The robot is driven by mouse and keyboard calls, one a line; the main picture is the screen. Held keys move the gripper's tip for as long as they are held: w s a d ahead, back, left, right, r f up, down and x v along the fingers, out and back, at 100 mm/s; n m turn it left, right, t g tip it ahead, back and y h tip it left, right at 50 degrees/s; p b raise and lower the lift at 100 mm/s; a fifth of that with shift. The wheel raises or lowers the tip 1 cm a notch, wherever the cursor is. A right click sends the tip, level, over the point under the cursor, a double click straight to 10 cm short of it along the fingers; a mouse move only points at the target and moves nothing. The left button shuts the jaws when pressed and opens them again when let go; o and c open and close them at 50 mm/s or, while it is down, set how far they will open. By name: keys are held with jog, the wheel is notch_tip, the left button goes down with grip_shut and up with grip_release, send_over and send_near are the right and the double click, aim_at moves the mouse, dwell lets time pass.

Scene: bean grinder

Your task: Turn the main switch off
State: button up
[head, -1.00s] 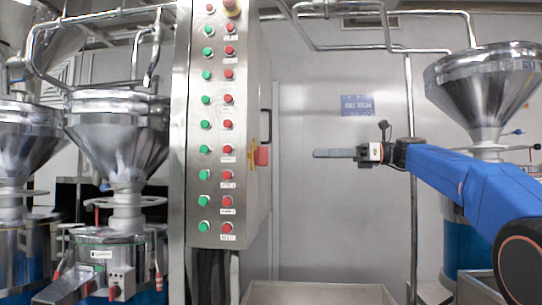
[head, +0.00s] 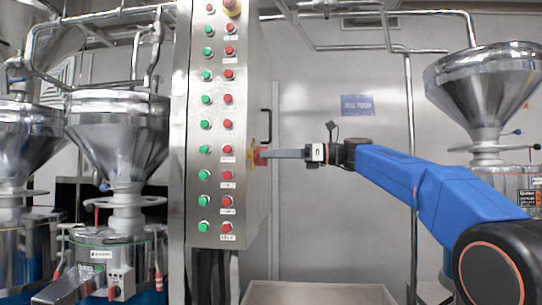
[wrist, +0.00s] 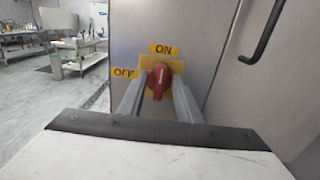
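The main switch is a red rotary knob (wrist: 160,82) on a yellow plate (wrist: 174,66) marked ON at the top and OFF at the left. The white mark on the knob points up towards ON. In the head view the knob (head: 260,156) sits on the side of the steel control cabinet (head: 262,100). My gripper (wrist: 159,88) is open, with one finger on each side of the knob. In the head view my gripper (head: 274,154) reaches the switch from the right. I cannot tell whether the fingers touch the knob.
The cabinet front carries green and red buttons (head: 216,125). A black handle (wrist: 262,32) is on the cabinet side, right of the switch. Steel hoppers (head: 118,140) stand at left, another (head: 485,90) at right. A pale bin (head: 318,292) is below.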

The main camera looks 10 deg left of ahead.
jog(key=shift+a, duration=0.25)
grip_shut()
jog(key=shift+n, duration=0.3)
jog(key=n, duration=0.9)
jog(key=s+n, duration=0.1)
jog(key=n, duration=0.3)
jog(key=shift+f, duration=0.4)
jog(key=shift+f+n, duration=0.15)
jog(key=shift+n, duration=1.95)
